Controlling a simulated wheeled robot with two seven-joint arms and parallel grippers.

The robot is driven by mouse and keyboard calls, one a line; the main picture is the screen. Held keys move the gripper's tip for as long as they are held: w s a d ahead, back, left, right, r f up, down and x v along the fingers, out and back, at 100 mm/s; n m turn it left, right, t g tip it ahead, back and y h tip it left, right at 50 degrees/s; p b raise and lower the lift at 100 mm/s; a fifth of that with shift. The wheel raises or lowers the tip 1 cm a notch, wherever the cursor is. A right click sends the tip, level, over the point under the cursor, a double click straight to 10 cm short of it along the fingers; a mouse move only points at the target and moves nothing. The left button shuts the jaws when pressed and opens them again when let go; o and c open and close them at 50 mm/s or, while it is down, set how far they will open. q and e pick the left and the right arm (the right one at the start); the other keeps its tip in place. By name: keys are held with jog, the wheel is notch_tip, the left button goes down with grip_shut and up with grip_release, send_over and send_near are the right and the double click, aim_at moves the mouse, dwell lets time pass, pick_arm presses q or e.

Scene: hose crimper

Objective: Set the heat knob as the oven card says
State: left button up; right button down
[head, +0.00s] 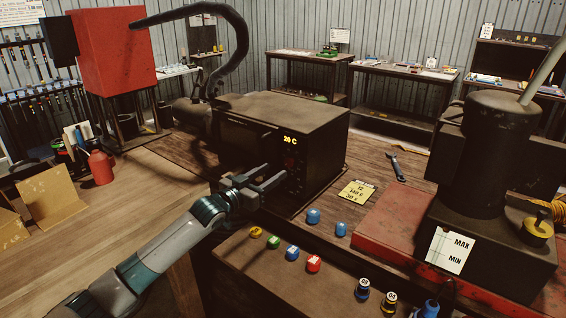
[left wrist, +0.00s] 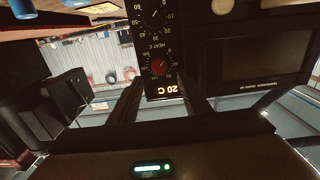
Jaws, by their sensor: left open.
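The dark oven (head: 290,115) stands on the bench with its lit display (head: 290,140) reading 20 C. In the left wrist view, its panel is upside down, with the red heat knob (left wrist: 159,65) and a dark dial (left wrist: 154,15). The heat knob's pointer is too small to read. My left gripper (head: 273,181) is open in front of the panel. In the wrist view its fingers (left wrist: 161,103) lie either side of the display; contact with the knob cannot be told. The yellow oven card (head: 356,193) lies on the bench; its writing is too small to read surely.
A black press (head: 486,150) with a MAX/MIN label stands on a red base (head: 395,225) at the right. Coloured fittings (head: 292,253) lie along the front bench. A wrench (head: 397,167) lies behind the card.

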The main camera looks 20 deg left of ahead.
aim_at(287, 163)
pick_arm(q)
jog(key=shift+p+x, duration=0.7)
jog(key=shift+x, duration=2.5)
jog(key=c, duration=1)
